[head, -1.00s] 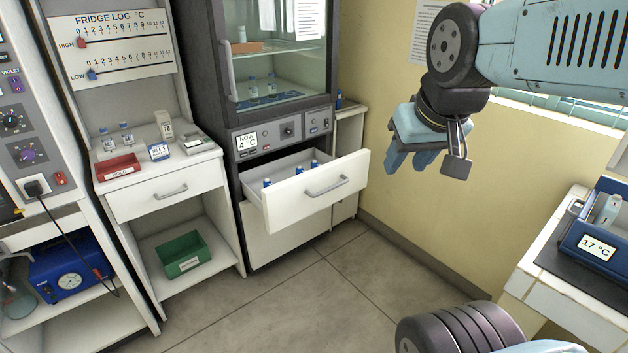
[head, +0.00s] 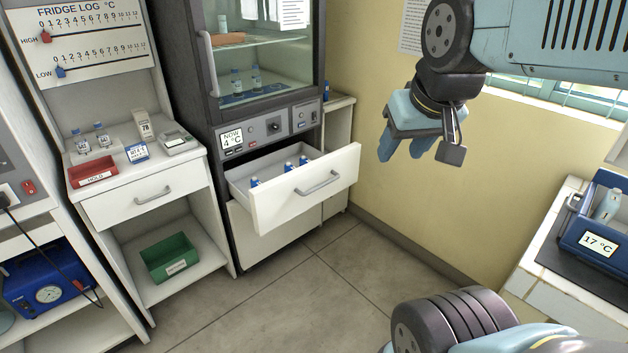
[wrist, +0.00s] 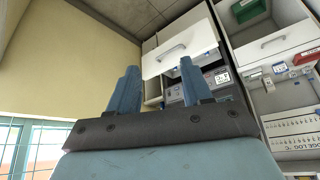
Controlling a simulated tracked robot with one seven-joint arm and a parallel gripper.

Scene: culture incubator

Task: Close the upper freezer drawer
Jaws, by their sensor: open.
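The upper freezer drawer (head: 307,192) is pulled out below the glass-fronted fridge, with its white front and grey bar handle (head: 318,183) facing into the room. Several blue-capped vials (head: 289,167) stand inside it. The drawer front also shows in the wrist view (wrist: 192,52), beyond the fingertips. My gripper (head: 398,150) is open and empty, up in the air to the right of the drawer and apart from it. Its two blue fingers show spread in the wrist view (wrist: 158,88). The lower drawer (head: 262,237) sits flush beneath, partly hidden.
A white bench (head: 143,200) with a red tray (head: 93,171) and a green bin (head: 168,258) stands left of the fridge. A yellow wall is behind my gripper. A counter with a blue cooler (head: 597,235) is at right. The floor before the drawer is clear.

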